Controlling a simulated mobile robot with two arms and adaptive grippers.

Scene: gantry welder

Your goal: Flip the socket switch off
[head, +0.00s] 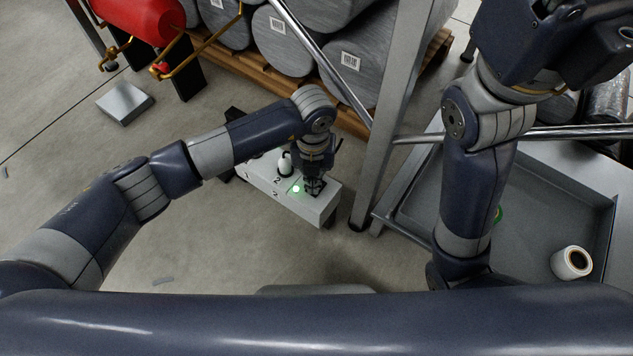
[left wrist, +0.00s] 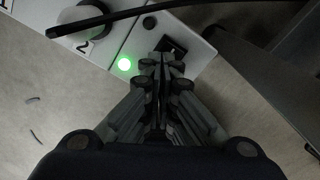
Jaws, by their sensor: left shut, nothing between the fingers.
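The white socket box (head: 318,209) stands low on the floor in the head view, and its top also shows in the left wrist view (left wrist: 200,58). A green light (left wrist: 124,64) glows on it. A dark switch (left wrist: 173,45) sits on the box just beyond my left fingertips. My left gripper (head: 314,187) points down at the box's right end, shut and empty; its fingertips (left wrist: 164,62) partly cover the switch. I cannot tell whether they touch it. My right arm rises at the right of the head view; its fingers are not visible.
A white plug (left wrist: 85,20) with a black cable (left wrist: 130,14) sits in the socket beside the light. A grey metal post (head: 392,110) and a grey tray table (head: 545,170) stand right of the box. Large grey drums (head: 345,60) lie behind. Floor left of the box is open.

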